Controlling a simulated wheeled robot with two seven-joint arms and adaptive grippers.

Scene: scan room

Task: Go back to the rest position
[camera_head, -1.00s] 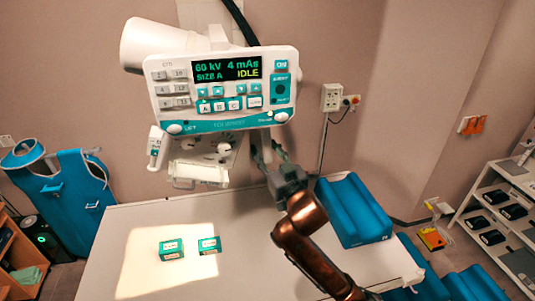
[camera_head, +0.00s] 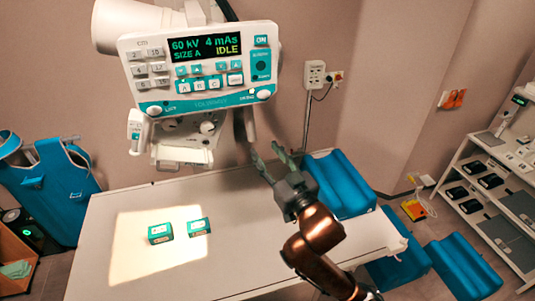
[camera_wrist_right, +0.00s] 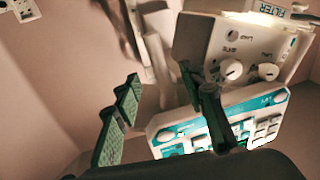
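My right gripper (camera_head: 268,156) is raised above the back right part of the white table in the head view, below the console's lower right corner. Its two fingers are spread with nothing between them. The right wrist view shows the same open fingers (camera_wrist_right: 160,105), with the console (camera_wrist_right: 215,130) behind them. My left gripper is not in view.
The X-ray console (camera_head: 205,68) hangs over the table (camera_head: 255,235); its screen reads 60 kV, 4 mAs, SIZE A, IDLE. Two green-and-white boxes (camera_head: 160,234) (camera_head: 199,227) stand in the lit patch. A blue cushion (camera_head: 345,185) lies beside my right arm. A shelf (camera_head: 490,200) stands right.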

